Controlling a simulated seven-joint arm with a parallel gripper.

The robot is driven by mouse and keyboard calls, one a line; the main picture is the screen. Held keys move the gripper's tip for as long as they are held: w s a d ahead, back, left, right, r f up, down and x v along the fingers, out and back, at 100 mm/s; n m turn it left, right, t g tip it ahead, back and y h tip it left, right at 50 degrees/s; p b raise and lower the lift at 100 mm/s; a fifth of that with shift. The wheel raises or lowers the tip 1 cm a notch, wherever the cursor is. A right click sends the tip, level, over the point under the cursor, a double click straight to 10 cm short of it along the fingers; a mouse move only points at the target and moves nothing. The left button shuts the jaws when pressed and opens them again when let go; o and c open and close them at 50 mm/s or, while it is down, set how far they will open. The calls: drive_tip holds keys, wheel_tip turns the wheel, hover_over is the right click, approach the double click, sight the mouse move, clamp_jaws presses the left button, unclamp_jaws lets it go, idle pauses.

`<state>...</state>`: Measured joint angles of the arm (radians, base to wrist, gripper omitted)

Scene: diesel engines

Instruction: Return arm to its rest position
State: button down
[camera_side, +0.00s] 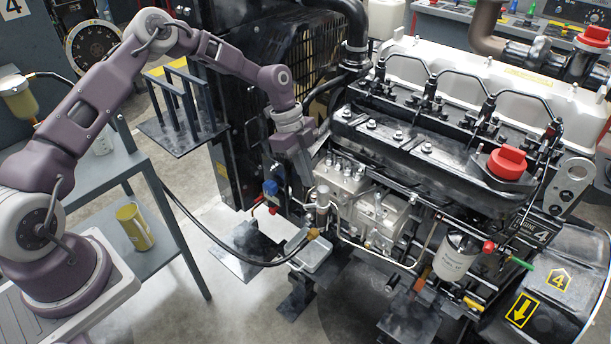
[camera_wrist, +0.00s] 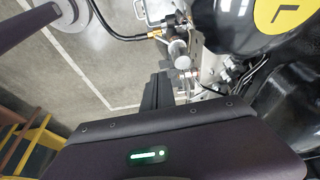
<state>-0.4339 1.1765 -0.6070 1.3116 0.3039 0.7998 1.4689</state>
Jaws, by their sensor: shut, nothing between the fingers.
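My arm reaches in from the left in the side view and bends down toward the engine (camera_side: 440,150). My gripper (camera_side: 307,178) points down at the engine's left side, close to the silver fuel pump (camera_side: 365,210). It is shut and empty. In the wrist view the dark fingers (camera_wrist: 158,92) are together near a silver cylindrical fitting (camera_wrist: 178,52). I cannot tell whether the fingers touch any engine part.
A black radiator (camera_side: 235,80) stands behind my gripper. A rack of dark upright bars (camera_side: 185,110) and a grey shelf table (camera_side: 150,262) are at left. A black hose (camera_side: 215,245) runs to a brass fitting (camera_side: 313,234). Open floor shows at lower left.

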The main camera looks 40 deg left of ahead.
drive_tip(key=s+r+n+t+y, duration=0.15)
drive_tip(key=s+r+n, duration=0.25)
drive_tip(key=s+r, duration=0.6)
drive_tip(key=s+r+n+t+y, duration=0.1)
drive_tip(key=s+r+n+y, duration=0.4)
drive_tip(key=r, duration=0.9)
drive_tip(key=s+r+n+t+h, duration=0.1)
drive_tip(key=s+n, duration=0.3)
drive_tip(key=s, duration=0.5)
drive_tip(key=s+r+n+t+h, duration=0.1)
drive_tip(key=s+n, duration=0.3)
drive_tip(key=s, duration=0.6)
drive_tip(key=shift+s+a+r+n+t, duration=0.25)
drive_tip(key=shift+a+r+t, duration=0.2)
drive_tip(key=shift+r, duration=0.35)
drive_tip(key=c, duration=2.2)
unclamp_jaws()
drive_tip(key=shift+w+h, duration=0.1)
drive_tip(key=shift+h, duration=0.15)
